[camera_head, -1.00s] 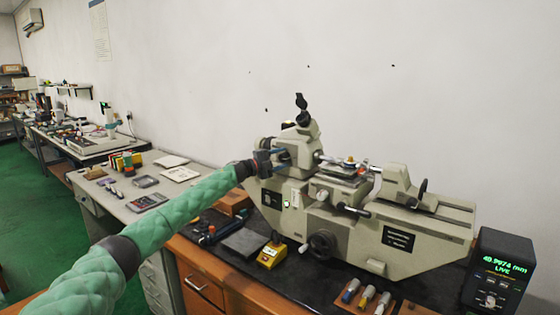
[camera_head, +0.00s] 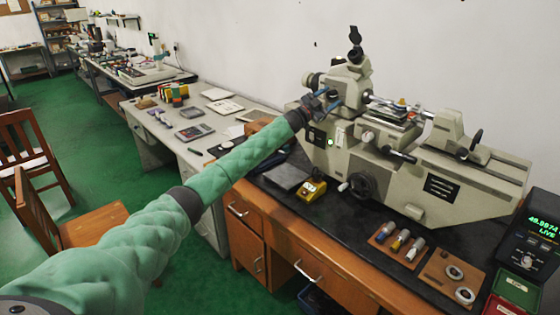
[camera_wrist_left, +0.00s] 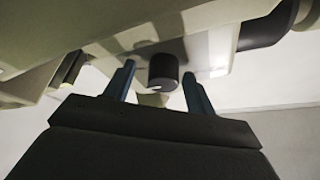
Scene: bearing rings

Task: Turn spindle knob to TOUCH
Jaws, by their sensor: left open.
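The grey-green measuring machine (camera_head: 395,150) stands on the black bench top. My left gripper (camera_head: 326,99) is at the left end of its headstock (camera_head: 350,80). In the left wrist view, a short dark cylindrical knob (camera_wrist_left: 163,70) with a small pale mark lies between the two blue fingertips of the left gripper (camera_wrist_left: 158,78). The fingers are open, one on each side of the knob, with visible gaps. I cannot read any TOUCH label. My right gripper is not in view.
A digital readout (camera_head: 535,235) with green digits stands at the right. A yellow box (camera_head: 311,191), a wooden tray with several small cylinders (camera_head: 397,243) and a board with rings (camera_head: 450,280) lie before the machine. A chair (camera_head: 95,220) stands at the left.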

